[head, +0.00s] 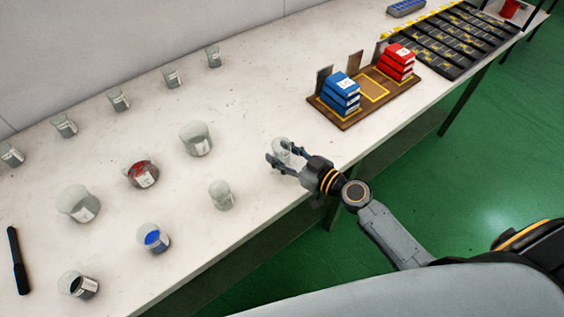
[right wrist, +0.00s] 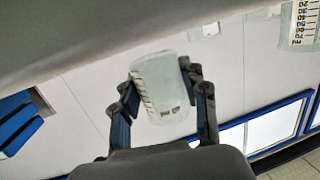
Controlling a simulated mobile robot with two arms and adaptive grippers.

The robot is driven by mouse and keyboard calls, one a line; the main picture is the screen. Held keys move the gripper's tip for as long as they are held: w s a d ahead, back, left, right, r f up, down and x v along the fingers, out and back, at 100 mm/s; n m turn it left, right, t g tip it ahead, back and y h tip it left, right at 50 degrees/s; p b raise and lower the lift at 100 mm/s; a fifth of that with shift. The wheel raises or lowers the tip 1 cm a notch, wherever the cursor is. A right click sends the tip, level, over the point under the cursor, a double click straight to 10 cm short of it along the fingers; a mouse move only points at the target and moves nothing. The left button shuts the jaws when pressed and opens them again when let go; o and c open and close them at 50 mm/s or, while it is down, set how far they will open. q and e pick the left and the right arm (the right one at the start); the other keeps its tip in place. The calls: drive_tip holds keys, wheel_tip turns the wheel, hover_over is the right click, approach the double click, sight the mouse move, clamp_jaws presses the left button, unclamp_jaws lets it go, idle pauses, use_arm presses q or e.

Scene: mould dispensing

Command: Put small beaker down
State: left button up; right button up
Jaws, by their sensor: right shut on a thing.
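The small beaker (head: 283,148) is clear glass with a label. It is between the fingers of my right gripper (head: 276,153), which is shut on it over the front part of the white table (head: 245,240). In the right wrist view the small beaker (right wrist: 165,88) sits between both fingers of the right gripper (right wrist: 160,85), with dark print on its side. I cannot tell whether its base touches the table. My left gripper is not in view.
A beaker with red contents (head: 141,171), one with blue liquid (head: 154,238), a small clear beaker (head: 221,195) and several other beakers stand to the left. A wooden rack (head: 345,122) with blue boxes (head: 341,92) and red boxes (head: 396,62) stands beyond. Bare table surrounds the gripper.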

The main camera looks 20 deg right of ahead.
drive_tip(key=shift+a+f, duration=0.1)
drive_tip(key=shift+f, duration=1.05)
drive_tip(key=shift+f+b, duration=0.15)
drive_tip(key=shift+b, duration=0.15)
drive_tip(key=o, duration=1.2)
drive_tip(key=shift+c, duration=0.2)
